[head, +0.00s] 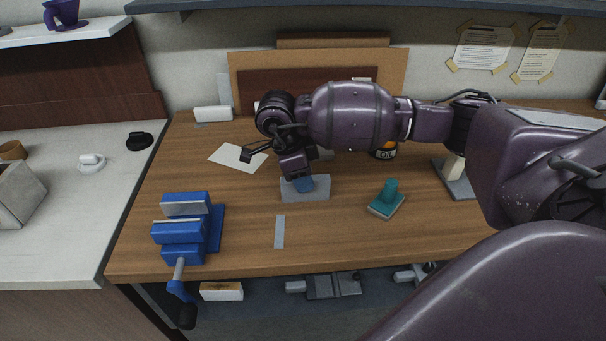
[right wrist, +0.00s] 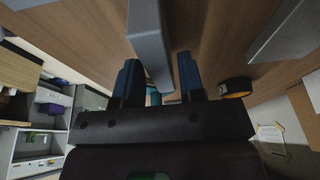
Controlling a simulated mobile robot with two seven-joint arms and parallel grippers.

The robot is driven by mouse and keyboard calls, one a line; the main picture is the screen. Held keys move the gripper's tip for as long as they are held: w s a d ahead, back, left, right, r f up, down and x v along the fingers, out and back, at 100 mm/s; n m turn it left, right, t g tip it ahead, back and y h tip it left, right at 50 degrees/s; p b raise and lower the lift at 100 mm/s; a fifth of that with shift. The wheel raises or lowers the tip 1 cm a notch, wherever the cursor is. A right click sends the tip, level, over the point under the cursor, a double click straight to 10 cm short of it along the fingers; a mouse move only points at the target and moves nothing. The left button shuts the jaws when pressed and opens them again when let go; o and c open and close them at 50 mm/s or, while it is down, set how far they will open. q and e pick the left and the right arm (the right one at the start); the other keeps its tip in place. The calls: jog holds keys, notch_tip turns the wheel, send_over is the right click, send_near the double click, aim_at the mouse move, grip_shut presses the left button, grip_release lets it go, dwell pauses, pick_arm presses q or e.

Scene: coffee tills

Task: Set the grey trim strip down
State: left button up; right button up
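My right gripper (head: 300,184) reaches in from the right, pointing down over the middle of the wooden bench. Its blue fingertips are at a grey piece (head: 320,190), which I take for the grey trim strip. In the right wrist view, the grey strip (right wrist: 150,45) sits between the two blue fingers of my right gripper (right wrist: 160,75) and sticks out past their tips. I cannot tell whether its lower edge touches the bench. A thin, flat, light grey band (head: 280,232) lies on the bench nearer the front edge. My left gripper is not in view.
A blue vise (head: 183,232) stands at the front left. A teal-handled block (head: 387,200) is right of the gripper. The oil can (head: 386,152) is partly behind my arm. A white sheet (head: 236,156) lies at the back left. Bench around the thin band is clear.

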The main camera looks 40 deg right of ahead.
jog(key=shift+o, duration=0.7)
jog(key=shift+r, duration=0.25)
jog(key=v, duration=1.2)
jog(key=shift+p, duration=0.4)
jog(key=shift+a+f, duration=0.1)
jog(key=shift+f, duration=0.05)
